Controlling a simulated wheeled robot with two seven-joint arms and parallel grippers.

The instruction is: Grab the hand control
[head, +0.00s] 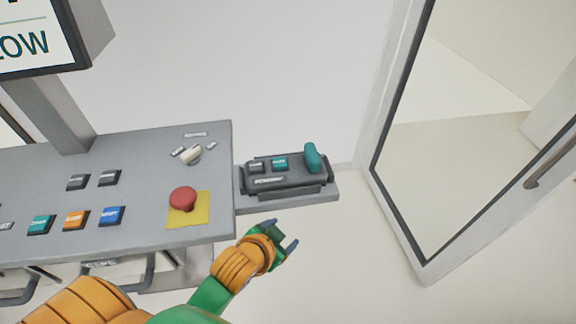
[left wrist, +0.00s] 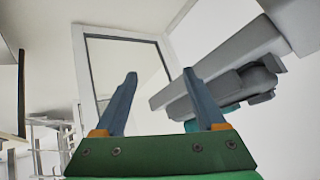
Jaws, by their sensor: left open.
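The hand control (head: 287,178) is a dark grey box with small buttons and a teal lever on its right end. It sits on a small grey side shelf (head: 325,196) at the right end of the console in the head view. My left gripper (head: 281,236) is open and empty, in front of and below the shelf, apart from the hand control. In the left wrist view, its two blue-grey fingers (left wrist: 159,76) are spread, with the hand control (left wrist: 248,84) partly hidden beyond the right finger. My right gripper is not in view.
The grey console (head: 140,150) carries a red emergency button (head: 183,198) on a yellow plate and several coloured buttons. A screen (head: 40,38) stands at the upper left. A glass door (head: 450,130) with a dark frame is at the right. The floor between shelf and door is clear.

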